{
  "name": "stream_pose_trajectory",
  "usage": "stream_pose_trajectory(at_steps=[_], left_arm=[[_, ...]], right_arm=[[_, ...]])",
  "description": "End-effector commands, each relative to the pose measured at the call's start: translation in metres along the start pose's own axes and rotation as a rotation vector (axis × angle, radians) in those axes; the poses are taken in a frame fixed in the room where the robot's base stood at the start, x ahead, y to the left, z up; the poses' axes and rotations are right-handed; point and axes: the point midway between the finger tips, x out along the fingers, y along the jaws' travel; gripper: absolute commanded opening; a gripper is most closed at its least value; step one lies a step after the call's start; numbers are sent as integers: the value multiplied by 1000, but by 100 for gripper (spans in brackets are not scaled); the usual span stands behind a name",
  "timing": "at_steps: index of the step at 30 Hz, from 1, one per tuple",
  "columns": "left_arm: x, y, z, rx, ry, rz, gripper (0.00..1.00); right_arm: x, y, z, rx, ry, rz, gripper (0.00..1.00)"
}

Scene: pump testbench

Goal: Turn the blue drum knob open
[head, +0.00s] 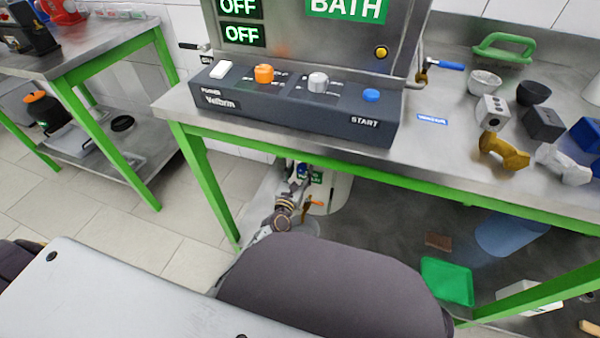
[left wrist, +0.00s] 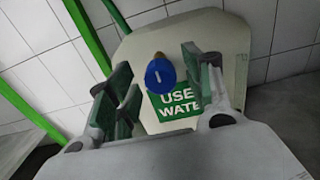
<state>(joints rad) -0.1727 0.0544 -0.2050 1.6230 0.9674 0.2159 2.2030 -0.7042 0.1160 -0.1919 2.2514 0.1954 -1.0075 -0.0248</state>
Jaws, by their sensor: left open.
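The blue drum knob (left wrist: 160,72) is round with a short white line on it, on a brass-coloured fitting at the front of a pale drum (left wrist: 235,45). A green label reading USE WATER (left wrist: 178,108) is just below and right of it. My left gripper (left wrist: 156,66) is open, with one green-padded finger on each side of the knob. Gaps show between fingers and knob, so it is not gripped. In the head view, my left gripper (head: 298,180) is under the bench in front of the drum (head: 340,192), small and partly overlapping it. My right gripper is not seen.
The green-framed bench (head: 360,160) stands above my left gripper, carrying a control panel (head: 300,105) with knobs and a START button. An orange-tipped item (head: 314,203) is close to the gripper. A green tray (head: 447,281) lies on the floor to the right.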

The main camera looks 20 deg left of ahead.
Motion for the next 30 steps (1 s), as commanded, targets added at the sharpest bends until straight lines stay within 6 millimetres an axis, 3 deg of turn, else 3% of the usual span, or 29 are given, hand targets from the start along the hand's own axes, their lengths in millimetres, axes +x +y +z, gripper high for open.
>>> stream_pose_trajectory(at_steps=[4,14,30], left_arm=[[0,0,0,0,0,0,48],[0,0,0,0,0,0,6],[0,0,1,114,-1,1,5]], right_arm=[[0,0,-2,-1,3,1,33],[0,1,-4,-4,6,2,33],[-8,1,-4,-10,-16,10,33]])
